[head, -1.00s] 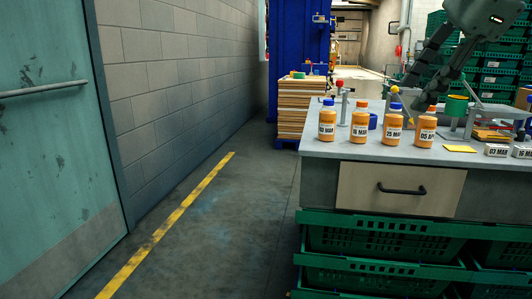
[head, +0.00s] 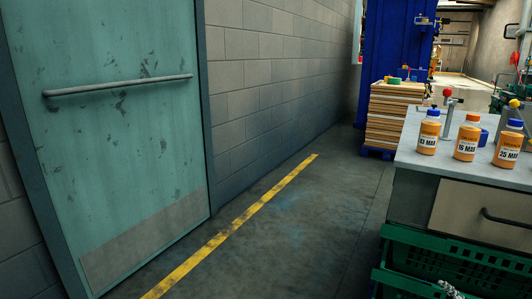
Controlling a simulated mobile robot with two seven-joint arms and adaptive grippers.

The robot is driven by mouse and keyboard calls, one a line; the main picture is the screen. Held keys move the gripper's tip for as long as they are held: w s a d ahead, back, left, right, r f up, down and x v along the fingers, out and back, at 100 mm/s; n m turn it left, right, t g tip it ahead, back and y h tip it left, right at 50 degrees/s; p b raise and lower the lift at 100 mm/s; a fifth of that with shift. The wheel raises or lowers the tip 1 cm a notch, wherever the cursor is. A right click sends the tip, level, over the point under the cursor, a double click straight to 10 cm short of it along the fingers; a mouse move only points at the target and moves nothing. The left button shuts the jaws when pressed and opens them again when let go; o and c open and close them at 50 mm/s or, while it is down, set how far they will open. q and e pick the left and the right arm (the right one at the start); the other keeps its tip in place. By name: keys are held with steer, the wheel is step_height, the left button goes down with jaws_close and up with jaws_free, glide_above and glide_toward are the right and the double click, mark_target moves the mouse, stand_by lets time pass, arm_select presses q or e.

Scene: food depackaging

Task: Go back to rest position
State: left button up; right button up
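Neither of my grippers is recognisable in the head view. Three orange bottles stand upright at the right: one with a blue cap (head: 428,135), one with an orange cap (head: 467,140) and another with a blue cap (head: 508,147). They bear date labels and stand on the grey worktable (head: 410,158), whose right part is cut off by the picture edge. A small pale object (head: 451,290) shows at the bottom edge; I cannot tell what it is.
A teal door with a bar handle (head: 118,86) fills the left. Green crates (head: 455,262) sit under the table's drawer (head: 475,215). A stack of boards (head: 396,118) stands behind. The floor along the yellow line (head: 235,224) is clear.

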steer(key=s+a+f+m+g+y, duration=0.1)
steer(key=s+a+f+m+g, duration=0.2)
steer(key=s+f, duration=0.8)
steer(key=s+a+f+m+g+y, duration=0.1)
steer(key=s+a+f+m+g, duration=0.3)
steer(key=s+a+f+g, duration=0.3)
steer(key=s+a+f, duration=0.4)
steer(key=s+a, duration=0.1)
steer(key=shift+m, duration=0.3)
